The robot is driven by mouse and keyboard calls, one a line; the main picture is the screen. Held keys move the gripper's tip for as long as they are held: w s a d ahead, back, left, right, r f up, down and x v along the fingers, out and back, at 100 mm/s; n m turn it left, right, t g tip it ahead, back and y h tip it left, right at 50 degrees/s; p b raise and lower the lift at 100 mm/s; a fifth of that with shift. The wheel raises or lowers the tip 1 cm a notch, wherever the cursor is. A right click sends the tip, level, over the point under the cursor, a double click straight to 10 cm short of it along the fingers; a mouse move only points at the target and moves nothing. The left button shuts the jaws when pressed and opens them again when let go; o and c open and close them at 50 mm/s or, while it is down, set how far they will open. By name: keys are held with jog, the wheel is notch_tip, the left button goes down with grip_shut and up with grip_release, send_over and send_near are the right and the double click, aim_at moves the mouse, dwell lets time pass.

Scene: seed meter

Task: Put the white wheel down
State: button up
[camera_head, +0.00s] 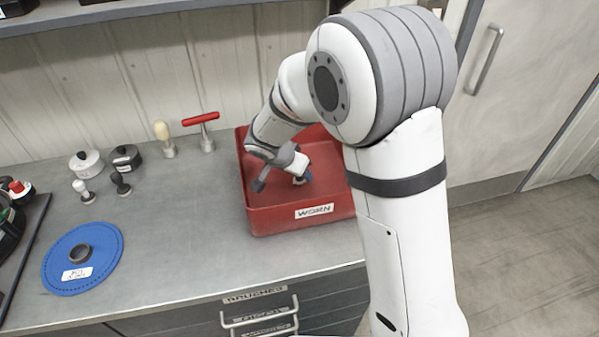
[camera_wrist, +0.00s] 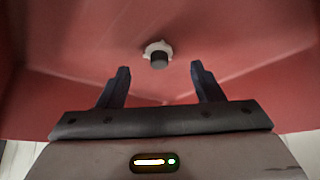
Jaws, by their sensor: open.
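The white wheel (camera_wrist: 157,47), a small pale toothed disc with a dark hub, lies in the red tray (camera_head: 258,224) labelled WORN. In the wrist view it sits just beyond the fingertips, roughly centred between them, with red tray surface around it. My gripper (camera_wrist: 160,70) is open, with nothing between its two dark fingers. In the head view my gripper (camera_head: 283,180) is low inside the tray, pointing down. A small whitish bit shows by its right finger there; I cannot tell clearly whether it is the wheel.
A blue round mat (camera_head: 59,270) with a dark ring (camera_head: 80,254) lies at left on the grey bench. White (camera_head: 86,163) and black (camera_head: 125,158) lidded pots, small stamps and a red T-handle tool (camera_head: 204,130) stand behind. The bench front-centre is clear. The tray walls surround my gripper.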

jog(key=v, duration=1)
jog(key=s+d+r+n+g, duration=0.1)
jog(key=s+d+r, duration=0.1)
jog(key=s+d, duration=0.35)
jog(key=s+d+r+n+g, duration=0.1)
jog(key=s+d+r, duration=0.1)
jog(key=d, duration=0.6)
jog(key=s+d+n+y, duration=0.3)
jog(key=s+d, duration=0.4)
jog(key=s, duration=0.5)
jog(key=shift+s+d+n+b, duration=0.3)
jog(key=shift+d+n+b, duration=0.05)
jog(key=shift+n+b, duration=0.05)
